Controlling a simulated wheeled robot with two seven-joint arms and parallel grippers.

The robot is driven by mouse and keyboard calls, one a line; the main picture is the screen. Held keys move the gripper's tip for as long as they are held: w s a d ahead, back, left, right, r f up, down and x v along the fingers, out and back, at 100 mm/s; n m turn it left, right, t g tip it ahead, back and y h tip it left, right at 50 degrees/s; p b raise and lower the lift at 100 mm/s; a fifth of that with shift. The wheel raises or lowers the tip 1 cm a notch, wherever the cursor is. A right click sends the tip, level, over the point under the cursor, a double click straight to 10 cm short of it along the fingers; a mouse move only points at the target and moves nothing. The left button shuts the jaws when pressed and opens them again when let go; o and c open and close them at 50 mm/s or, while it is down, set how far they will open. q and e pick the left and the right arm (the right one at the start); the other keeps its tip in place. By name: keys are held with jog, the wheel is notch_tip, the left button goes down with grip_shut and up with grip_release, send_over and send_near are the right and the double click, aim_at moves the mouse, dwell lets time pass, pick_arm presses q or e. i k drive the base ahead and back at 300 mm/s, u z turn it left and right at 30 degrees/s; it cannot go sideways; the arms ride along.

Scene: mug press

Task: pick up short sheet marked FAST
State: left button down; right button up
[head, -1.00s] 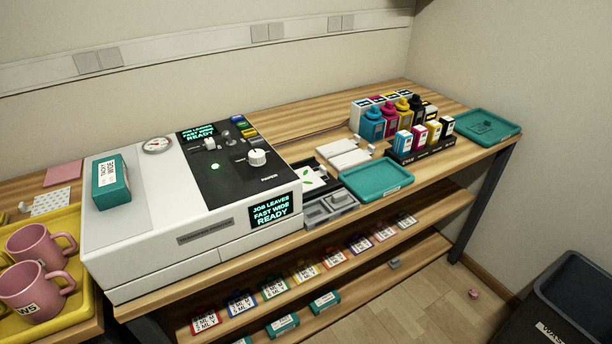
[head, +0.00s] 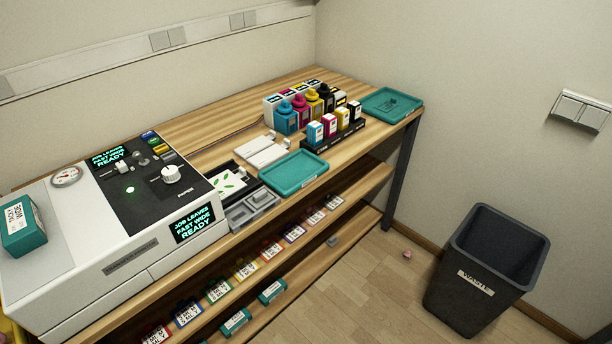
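No sheet that I can read as FAST shows. A teal box (head: 23,226) with a label that seems to read TACKY WIDE lies on top of the white machine (head: 60,265). The machine's front screen (head: 194,223) reads JOB LEAVES FAST WIDE READY. A white sheet with green leaf marks (head: 231,184) lies in the dark tray at the machine's right side. Teal boxes (head: 236,321) with white labels sit on the lowest shelf, their print too small to read. Neither of my grippers is in view.
A teal tray (head: 294,174) lies on the table, with another teal tray (head: 391,103) at its far end. Ink bottles (head: 285,118) and a cartridge rack (head: 334,135) stand between. A black waste bin (head: 487,265) stands on the floor at right; floor before the shelves is open.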

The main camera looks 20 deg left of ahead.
aim_at(227, 182)
jog(key=z, duration=0.55)
jog(key=i, duration=2.2)
jog(key=u, duration=2.3)
